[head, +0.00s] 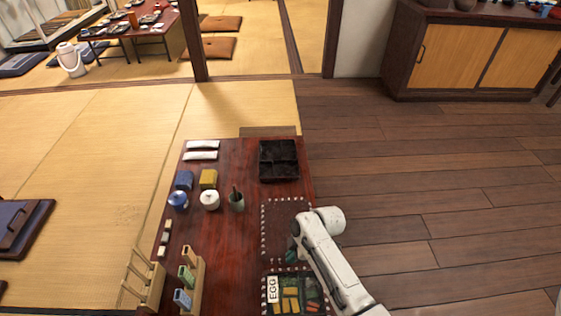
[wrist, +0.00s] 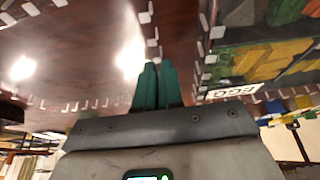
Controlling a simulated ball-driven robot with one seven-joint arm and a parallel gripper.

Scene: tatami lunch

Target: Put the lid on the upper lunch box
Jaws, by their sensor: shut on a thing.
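My gripper (wrist: 155,72) has its green fingers close together. In the head view it is partly covered by my arm, at the near edge of a dark reddish panel (head: 284,225) edged with small white pegs. The panel looks like the lid, though its glossy surface (wrist: 85,45) resembles the table in the wrist view. The grip point itself is hard to see. A filled lunch box (head: 313,302) with an EGG label is just nearer, also bordered by pegs; its food fills the right of the wrist view. A black divided box (head: 279,160) stands open and empty at the far end.
The red-brown table (head: 225,255) also holds a blue pot (head: 178,200), a white pot (head: 209,200), a dark green cup (head: 237,202), blue and yellow blocks, white packets and wooden racks (head: 190,280).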

